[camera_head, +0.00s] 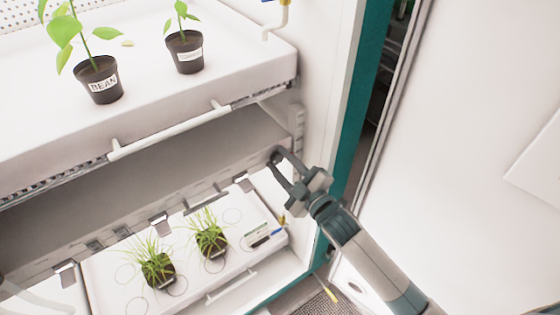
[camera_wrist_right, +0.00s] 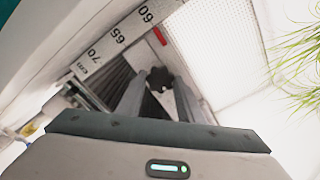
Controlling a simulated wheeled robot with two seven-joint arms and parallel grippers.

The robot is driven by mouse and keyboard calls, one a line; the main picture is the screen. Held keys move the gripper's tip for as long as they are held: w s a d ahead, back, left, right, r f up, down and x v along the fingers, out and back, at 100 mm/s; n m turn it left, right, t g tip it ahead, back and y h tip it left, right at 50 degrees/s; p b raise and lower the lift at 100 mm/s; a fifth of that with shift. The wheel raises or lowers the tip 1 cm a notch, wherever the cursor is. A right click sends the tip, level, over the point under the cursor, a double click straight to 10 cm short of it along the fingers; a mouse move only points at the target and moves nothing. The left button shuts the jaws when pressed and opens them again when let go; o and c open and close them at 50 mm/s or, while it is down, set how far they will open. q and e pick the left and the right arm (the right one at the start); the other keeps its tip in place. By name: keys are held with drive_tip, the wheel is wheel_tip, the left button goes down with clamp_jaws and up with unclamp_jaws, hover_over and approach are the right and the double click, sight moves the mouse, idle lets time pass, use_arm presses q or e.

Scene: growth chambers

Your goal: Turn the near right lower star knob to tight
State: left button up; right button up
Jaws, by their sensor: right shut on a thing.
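The dark star knob (camera_head: 275,156) sits at the right front corner of the middle shelf, beside the upright post. My right gripper (camera_head: 280,160) reaches in from the lower right and is shut on this knob. In the right wrist view the knob (camera_wrist_right: 160,76) shows dark between the tips of the two grey fingers of my right gripper (camera_wrist_right: 158,88). The fingers hide part of it, and I cannot tell its turn angle. My left gripper is not in view.
A scale strip (camera_wrist_right: 118,38) with numbers and a red mark (camera_wrist_right: 160,36) runs beside the knob. Potted bean plants (camera_head: 100,82) stand on the upper shelf. Grass pots (camera_head: 157,270) stand on the lower tray (camera_head: 110,290). The teal door frame (camera_head: 358,100) is close to my right arm.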

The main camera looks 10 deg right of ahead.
drive_tip(key=m+p, duration=0.2)
drive_tip(key=m, duration=0.2)
drive_tip(key=m+p, duration=0.2)
drive_tip(key=m, duration=0.2)
drive_tip(key=shift+m, duration=0.3)
drive_tip(key=m+p, duration=0.1)
drive_tip(key=m, duration=0.3)
drive_tip(key=shift+m, duration=0.3)
drive_tip(key=shift+m+p, duration=0.6)
drive_tip(key=shift+m, duration=1.4)
drive_tip(key=o, duration=1.1)
drive_tip(key=shift+w, duration=0.1)
drive_tip(key=shift+c, duration=0.2)
drive_tip(key=shift+f, duration=0.1)
